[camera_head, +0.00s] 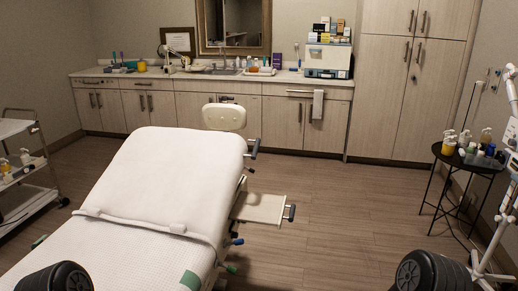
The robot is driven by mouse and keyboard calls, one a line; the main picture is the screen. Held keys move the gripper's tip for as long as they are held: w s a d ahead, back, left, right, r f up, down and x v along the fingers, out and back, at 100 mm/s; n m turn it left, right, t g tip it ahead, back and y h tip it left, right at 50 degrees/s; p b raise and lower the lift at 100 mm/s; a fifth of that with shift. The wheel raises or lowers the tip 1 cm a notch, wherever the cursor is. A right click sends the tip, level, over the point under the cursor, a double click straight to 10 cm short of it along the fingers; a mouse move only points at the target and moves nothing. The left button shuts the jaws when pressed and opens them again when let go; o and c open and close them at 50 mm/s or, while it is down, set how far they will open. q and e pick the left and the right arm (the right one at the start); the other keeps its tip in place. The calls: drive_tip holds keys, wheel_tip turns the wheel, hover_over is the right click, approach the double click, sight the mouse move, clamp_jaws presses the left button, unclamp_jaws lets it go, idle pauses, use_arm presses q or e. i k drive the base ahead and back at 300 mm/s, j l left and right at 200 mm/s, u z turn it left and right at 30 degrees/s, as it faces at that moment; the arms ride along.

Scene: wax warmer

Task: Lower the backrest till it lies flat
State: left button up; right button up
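The backrest (163,178) is the white padded upper part of the treatment bed. It is tilted up from the flat seat part (118,262), with its far end the higher one. A cream headrest (224,117) stands at its far end. Levers with dark grips show along the bed's right side, one near the top (253,148) and a blue-tipped one lower down (237,241). Two dark ribbed parts of my arms show at the bottom left and bottom right edges. Neither gripper's fingers can be seen, and nothing of mine is seen touching the bed.
A pull-out side tray (260,208) sticks out right of the bed. A round black table (468,157) with bottles stands at right, beside a white wheeled stand (494,240). A white trolley (22,170) is at left. The wood floor (330,225) between bed and table is clear.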

sight(160, 176)
drive_tip(key=i+l, duration=2.25)
drive_tip(key=i, duration=0.3)
drive_tip(key=j+u, duration=0.05)
